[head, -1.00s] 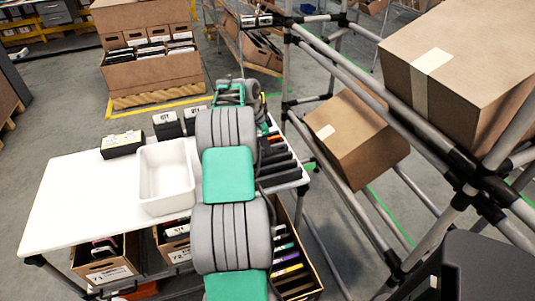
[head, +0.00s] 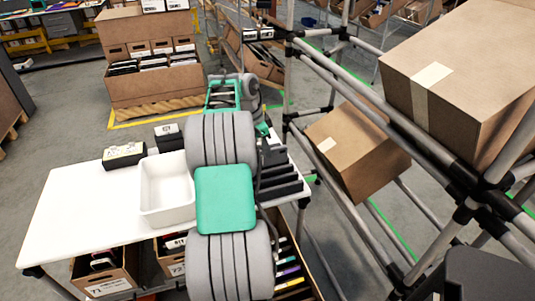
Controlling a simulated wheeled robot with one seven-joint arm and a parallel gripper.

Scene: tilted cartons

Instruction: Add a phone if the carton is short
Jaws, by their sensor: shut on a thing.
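My arm reaches over the white table. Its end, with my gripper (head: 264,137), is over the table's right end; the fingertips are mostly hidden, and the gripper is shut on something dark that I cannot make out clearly. Several dark slabs or slots (head: 283,187) lie just below and to the right of it; I cannot tell if they are phones. Below the table stand open cartons: one at the left (head: 107,283), one in the middle (head: 172,266), and one at the right (head: 311,277) with several dark items with coloured edges, partly hidden by my arm. Two closed brown cartons sit tilted on the rack, one lower (head: 360,150), one upper (head: 455,75).
On the white table (head: 85,210) are an empty white bin (head: 166,205), a black box with a pale label (head: 124,155) and a small dark labelled holder (head: 168,137). The pipe rack (head: 345,90) stands close at right. A large open carton (head: 155,85) stands behind.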

